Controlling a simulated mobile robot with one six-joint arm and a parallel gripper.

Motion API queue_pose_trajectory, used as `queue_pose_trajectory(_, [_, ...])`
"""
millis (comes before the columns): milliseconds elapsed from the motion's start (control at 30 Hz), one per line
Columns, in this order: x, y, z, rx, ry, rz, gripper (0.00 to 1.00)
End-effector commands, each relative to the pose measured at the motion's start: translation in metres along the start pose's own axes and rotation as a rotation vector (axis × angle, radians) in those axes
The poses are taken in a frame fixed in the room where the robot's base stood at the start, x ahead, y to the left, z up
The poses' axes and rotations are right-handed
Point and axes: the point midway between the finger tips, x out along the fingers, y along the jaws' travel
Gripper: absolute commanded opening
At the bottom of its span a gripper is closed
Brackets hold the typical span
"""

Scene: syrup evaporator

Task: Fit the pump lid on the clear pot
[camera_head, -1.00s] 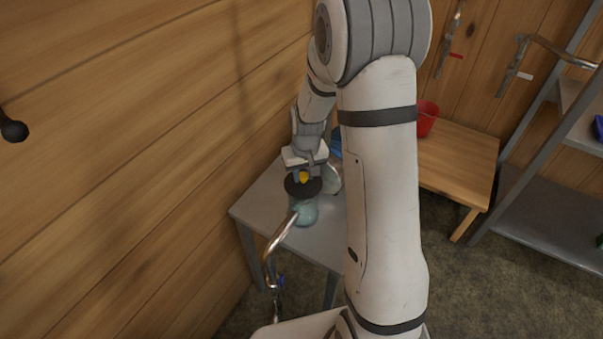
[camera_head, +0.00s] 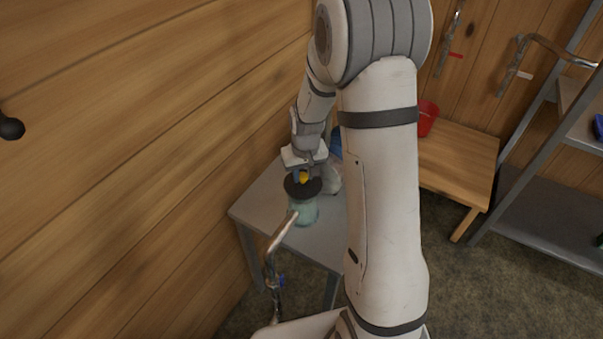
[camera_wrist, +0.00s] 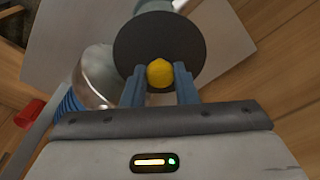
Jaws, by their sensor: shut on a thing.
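The pump lid is a dark round disc (camera_head: 303,188) with a yellow knob (camera_wrist: 160,73) in its middle. My gripper (camera_head: 302,177) is shut on the yellow knob, one blue-grey finger on each side in the wrist view. The clear pot (camera_head: 304,210) is a greenish see-through vessel on the grey table, directly under the lid in the head view. In the wrist view the lid covers most of the pot; a bit of its pale rim (camera_wrist: 152,5) shows past the disc. I cannot tell whether the lid touches the pot.
The small grey table (camera_head: 262,208) stands against the plank wall. A shiny rounded metal vessel (camera_wrist: 98,77) stands beside the lid. A bent metal pipe (camera_head: 281,232) rises in front of the table. A red bucket (camera_head: 427,118) sits on a wooden bench (camera_head: 460,160) to the right.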

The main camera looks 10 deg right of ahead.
Motion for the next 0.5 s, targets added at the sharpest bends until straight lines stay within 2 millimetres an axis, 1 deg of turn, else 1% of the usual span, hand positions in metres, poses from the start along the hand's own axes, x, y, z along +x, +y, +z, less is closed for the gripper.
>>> queue_pose_trajectory(133, [-0.0003, -0.0002, -0.0002, 0.000, 0.001, 0.000, 0.01])
queue_pose_trajectory(167, [-0.0003, -0.0002, -0.0002, 0.000, 0.001, 0.000, 0.27])
queue_pose_trajectory(400, [-0.0002, -0.0004, -0.0002, -0.001, 0.001, 0.000, 0.47])
queue_pose_trajectory(467, [-0.0002, -0.0004, -0.0002, -0.001, 0.001, 0.000, 0.51])
queue_pose_trajectory(500, [-0.0002, -0.0005, -0.0002, -0.001, 0.001, 0.000, 0.52])
